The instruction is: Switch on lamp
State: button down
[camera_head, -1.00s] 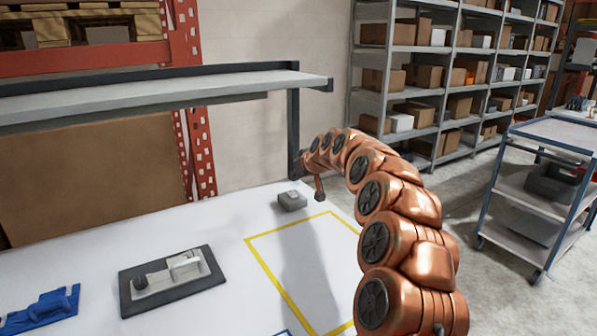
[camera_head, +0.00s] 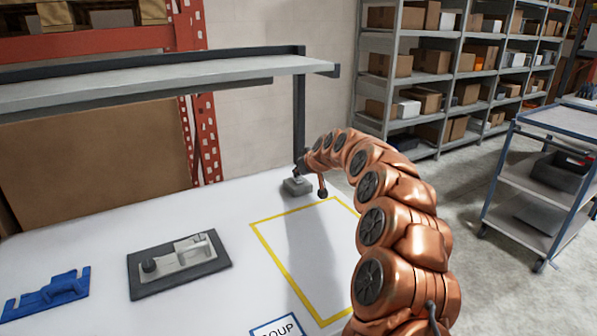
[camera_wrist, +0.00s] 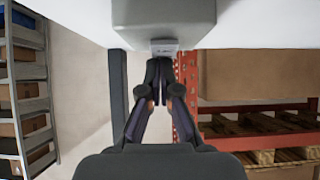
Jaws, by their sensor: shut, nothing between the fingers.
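A small grey box (camera_head: 297,188) sits on the white table near its back right, by the shelf post. It also shows at the top of the wrist view (camera_wrist: 165,20), with a small light piece (camera_wrist: 165,47) on its face. My gripper (camera_wrist: 159,64) is shut and empty, with its fingertips right at that light piece. I cannot tell whether they touch it. In the head view my gripper (camera_head: 299,176) is small and partly hidden, just above the box. No lamp is clearly seen.
A yellow-outlined area (camera_head: 285,262) on the table is empty. A dark plate with a grey fixture (camera_head: 180,264) and a blue part (camera_head: 48,294) lie to the left. A raised shelf (camera_head: 150,85) and its post (camera_head: 299,125) stand close behind my gripper.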

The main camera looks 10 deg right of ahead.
aim_at(302, 181)
jog(key=shift+a+f, duration=0.1)
jog(key=shift+f, duration=0.1)
jog(key=shift+s+d+b, duration=0.3)
jog(key=shift+s+b, duration=0.2)
jog(key=shift+s, duration=0.25)
notch_tip(302, 181, up, 5)
jog(key=shift+w+f+p, duration=0.15)
jog(key=shift+p, duration=0.15)
jog(key=shift+s, duration=0.3)
jog(key=w+r+b+v, duration=0.1)
jog(key=v, duration=0.8)
jog(key=shift+r+b, duration=0.25)
jog(key=shift+b, duration=0.05)
